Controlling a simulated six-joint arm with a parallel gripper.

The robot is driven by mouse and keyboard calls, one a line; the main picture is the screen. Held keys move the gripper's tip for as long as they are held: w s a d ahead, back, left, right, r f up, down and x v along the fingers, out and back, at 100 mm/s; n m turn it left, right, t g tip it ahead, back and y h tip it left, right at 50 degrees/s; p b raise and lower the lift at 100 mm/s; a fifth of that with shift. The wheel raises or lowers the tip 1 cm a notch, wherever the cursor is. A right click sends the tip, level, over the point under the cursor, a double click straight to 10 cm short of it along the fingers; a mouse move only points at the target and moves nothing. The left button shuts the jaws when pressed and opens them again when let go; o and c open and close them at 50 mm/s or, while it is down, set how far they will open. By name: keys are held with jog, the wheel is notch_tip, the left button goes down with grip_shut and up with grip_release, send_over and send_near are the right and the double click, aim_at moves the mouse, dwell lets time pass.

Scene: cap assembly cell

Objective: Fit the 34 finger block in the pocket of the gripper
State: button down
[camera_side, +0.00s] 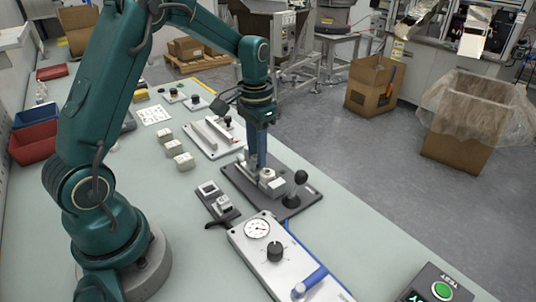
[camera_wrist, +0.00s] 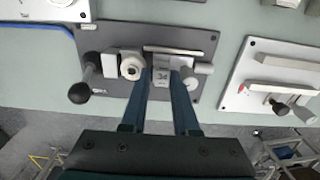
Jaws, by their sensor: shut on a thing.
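My gripper (camera_wrist: 163,88) reaches down over a dark grey fixture plate (camera_wrist: 205,39). Its blue fingers are shut on a light grey block marked 34 (camera_wrist: 161,76). The block sits among the metal parts of the fixture, beside a round metal boss (camera_wrist: 131,67). The pocket itself is hidden, and I cannot tell whether the block is seated. In the side view my gripper (camera_side: 258,160) points straight down at the same fixture plate (camera_side: 238,181), and the block is too small to make out there.
A black ball-handled lever (camera_side: 300,178) rises from the plate's right. A small device (camera_side: 216,201) and a dial panel (camera_side: 257,229) lie nearer the camera. Several pale blocks (camera_side: 183,161) lie left, and a white railed plate (camera_side: 214,137) behind.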

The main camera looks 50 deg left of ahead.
jog(key=shift+f, duration=0.4)
dwell(0.4)
jog(key=c, duration=0.6)
grip_release()
jog(key=shift+t, duration=0.4)
jog(key=r, duration=0.7)
jog(key=shift+w+d+r, duration=0.2)
jog(key=shift+d, duration=0.2)
jog(key=s+d+r+m+t, duration=0.1)
jog(key=s+d+r+t, duration=0.1)
jog(key=s+d+r, duration=0.4)
jog(key=shift+s+d+f+n+t, duration=0.15)
jog(key=shift+s+d+f+t, duration=0.25)
jog(key=shift+s, duration=1.2)
jog(key=shift+s+d+f+n+t, duration=0.2)
jog(key=shift+s+d+f+t, duration=0.25)
jog(key=shift+s, duration=1.15)
jog(key=shift+s+d+f+n+t, duration=0.15)
jog(key=shift+s+d+f+t, duration=0.3)
jog(key=shift+s, duration=1.15)
